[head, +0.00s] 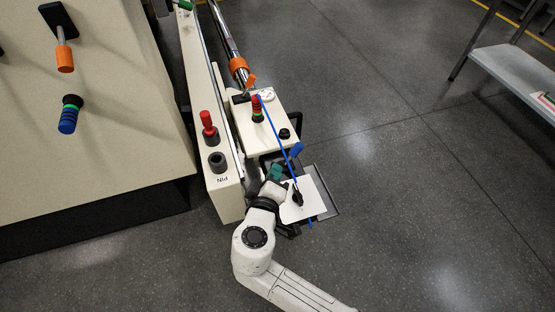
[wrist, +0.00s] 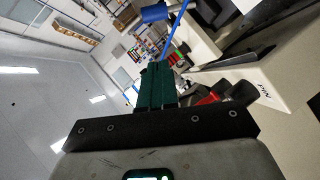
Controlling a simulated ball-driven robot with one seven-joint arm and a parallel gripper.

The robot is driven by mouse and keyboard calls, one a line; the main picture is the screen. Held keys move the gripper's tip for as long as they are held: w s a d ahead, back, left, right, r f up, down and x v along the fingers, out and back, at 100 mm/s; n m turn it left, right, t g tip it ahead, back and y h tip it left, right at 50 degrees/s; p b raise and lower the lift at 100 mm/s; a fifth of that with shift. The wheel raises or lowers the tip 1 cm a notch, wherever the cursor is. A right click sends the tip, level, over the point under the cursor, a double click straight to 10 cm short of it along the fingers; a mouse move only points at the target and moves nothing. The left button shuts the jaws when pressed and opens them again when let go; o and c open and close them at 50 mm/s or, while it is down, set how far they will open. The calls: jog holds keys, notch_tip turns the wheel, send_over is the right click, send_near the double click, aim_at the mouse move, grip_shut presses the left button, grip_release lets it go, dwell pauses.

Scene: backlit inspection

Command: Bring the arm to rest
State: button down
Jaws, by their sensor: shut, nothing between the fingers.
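My gripper (head: 277,170) is at the end of my white arm, low in the middle of the head view, beside the near end of the beige "PIN" rail (head: 226,190). Its dark green fingers are shut together with nothing between them. They also show in the wrist view (wrist: 159,72), pointing out over the room. A blue rod (head: 279,137) with a blue end piece passes close to the fingers in the head view. Whether the fingers touch anything there I cannot tell.
A white plate (head: 312,199) lies right of my gripper. A beige box (head: 263,132) with a red and green knob (head: 257,108) stands behind. The rail carries a red peg (head: 207,122) and dark socket (head: 217,161). A beige bench (head: 120,110) fills the left.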

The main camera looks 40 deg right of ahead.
jog(key=shift+v, duration=1.5)
